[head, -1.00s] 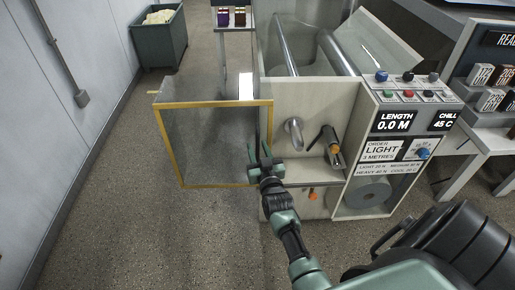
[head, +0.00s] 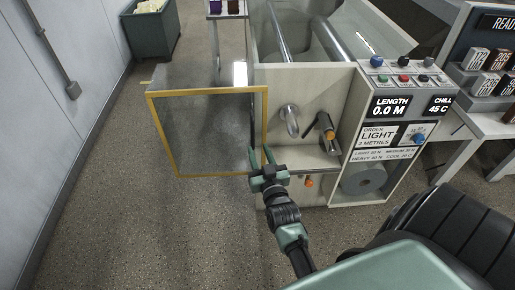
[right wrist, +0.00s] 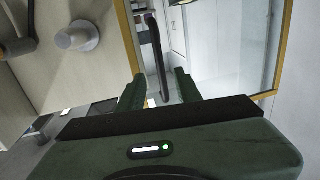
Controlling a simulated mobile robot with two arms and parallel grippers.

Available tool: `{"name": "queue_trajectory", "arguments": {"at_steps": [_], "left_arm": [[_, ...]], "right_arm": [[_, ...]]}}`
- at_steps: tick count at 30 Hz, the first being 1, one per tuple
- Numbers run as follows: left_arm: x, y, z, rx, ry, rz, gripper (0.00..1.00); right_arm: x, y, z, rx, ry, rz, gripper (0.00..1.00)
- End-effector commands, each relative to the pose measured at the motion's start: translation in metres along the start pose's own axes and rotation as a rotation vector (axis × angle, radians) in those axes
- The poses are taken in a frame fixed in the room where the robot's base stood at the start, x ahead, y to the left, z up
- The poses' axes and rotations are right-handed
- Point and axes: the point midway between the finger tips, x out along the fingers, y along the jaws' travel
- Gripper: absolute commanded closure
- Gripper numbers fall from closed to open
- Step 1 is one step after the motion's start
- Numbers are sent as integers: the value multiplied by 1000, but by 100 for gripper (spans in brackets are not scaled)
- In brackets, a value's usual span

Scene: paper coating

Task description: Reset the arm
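My right gripper (head: 262,153) is green and dark, in front of the lower right corner of the clear door with a yellow frame (head: 207,91). In the right wrist view the two fingers (right wrist: 160,88) stand apart. A dark bar handle (right wrist: 151,45) on the door shows between them in the picture; I see no finger pressed on it. The door stands swung open to the left of the coating machine (head: 300,85). My left gripper is not in view.
The machine's front has a metal roller end (head: 289,120), an orange-tipped lever (head: 327,129) and a control panel (head: 403,80) reading LENGTH 0.0 M. A grey bin (head: 150,33) stands at the back left. The floor (head: 110,220) at left is clear.

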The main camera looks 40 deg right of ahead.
Motion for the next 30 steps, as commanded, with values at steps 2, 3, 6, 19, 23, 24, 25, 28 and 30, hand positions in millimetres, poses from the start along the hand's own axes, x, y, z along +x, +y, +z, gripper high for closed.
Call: {"name": "queue_trajectory", "arguments": {"at_steps": [2, 3, 6, 19, 23, 24, 25, 28, 30], "left_arm": [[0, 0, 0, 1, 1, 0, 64], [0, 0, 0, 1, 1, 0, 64], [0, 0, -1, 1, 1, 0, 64], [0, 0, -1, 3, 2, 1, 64], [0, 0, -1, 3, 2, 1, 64], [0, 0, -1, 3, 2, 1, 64], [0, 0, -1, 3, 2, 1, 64], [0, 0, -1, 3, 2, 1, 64], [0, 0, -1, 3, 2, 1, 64]], "right_arm": [[0, 0, 0, 0, 0, 0, 66], [0, 0, 0, 0, 0, 0, 66], [0, 0, 0, 0, 0, 0, 66], [-8, -19, 48, -9, -102, -51, 66], [-34, -46, 128, -31, -278, -133, 66], [-47, -54, 156, -41, -341, -160, 66], [-58, -59, 176, -48, -388, -181, 66], [-100, -71, 240, -82, -543, -242, 66], [-134, -73, 282, -111, -651, -280, 66]]}}
